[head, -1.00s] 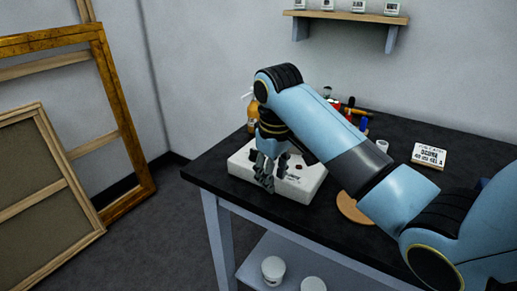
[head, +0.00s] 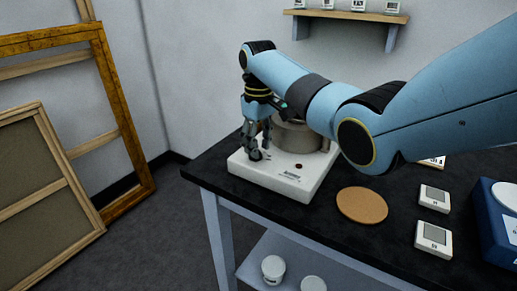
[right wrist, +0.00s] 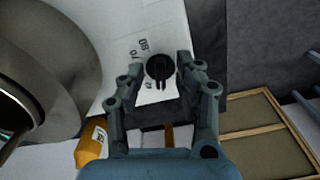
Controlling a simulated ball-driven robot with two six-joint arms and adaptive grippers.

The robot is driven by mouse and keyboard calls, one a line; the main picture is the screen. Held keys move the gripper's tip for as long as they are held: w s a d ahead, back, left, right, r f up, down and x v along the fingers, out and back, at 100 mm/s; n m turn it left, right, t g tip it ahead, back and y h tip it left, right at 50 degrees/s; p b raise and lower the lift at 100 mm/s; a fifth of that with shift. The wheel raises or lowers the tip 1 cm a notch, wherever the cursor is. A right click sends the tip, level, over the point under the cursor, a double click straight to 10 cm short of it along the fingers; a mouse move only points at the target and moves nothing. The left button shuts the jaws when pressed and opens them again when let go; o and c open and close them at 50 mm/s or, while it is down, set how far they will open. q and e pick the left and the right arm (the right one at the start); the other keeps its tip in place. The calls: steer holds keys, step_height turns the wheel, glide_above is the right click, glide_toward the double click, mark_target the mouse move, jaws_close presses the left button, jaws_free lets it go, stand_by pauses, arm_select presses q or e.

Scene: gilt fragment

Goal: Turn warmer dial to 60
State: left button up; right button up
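The white warmer (head: 283,187) sits at the table's left front corner with a grey metal pot (head: 297,136) on it. Its black round dial (right wrist: 160,67) shows in the right wrist view, with a raised ridge and small printed marks around it that I cannot read surely. My right gripper (head: 259,151) is low over the warmer's left end. In the right wrist view, its fingers (right wrist: 160,72) are open, one on each side of the dial, with gaps showing. In the head view the fingers hide the dial. My left gripper is out of view.
A dark red knob or button (head: 299,166) is on the warmer's top. A cork disc (head: 362,205), two small white display units (head: 434,198) and a blue box (head: 492,228) lie to the right. An amber bottle (right wrist: 92,143) stands near the warmer.

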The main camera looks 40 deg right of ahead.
steer(key=shift+f, duration=0.75)
jaws_close()
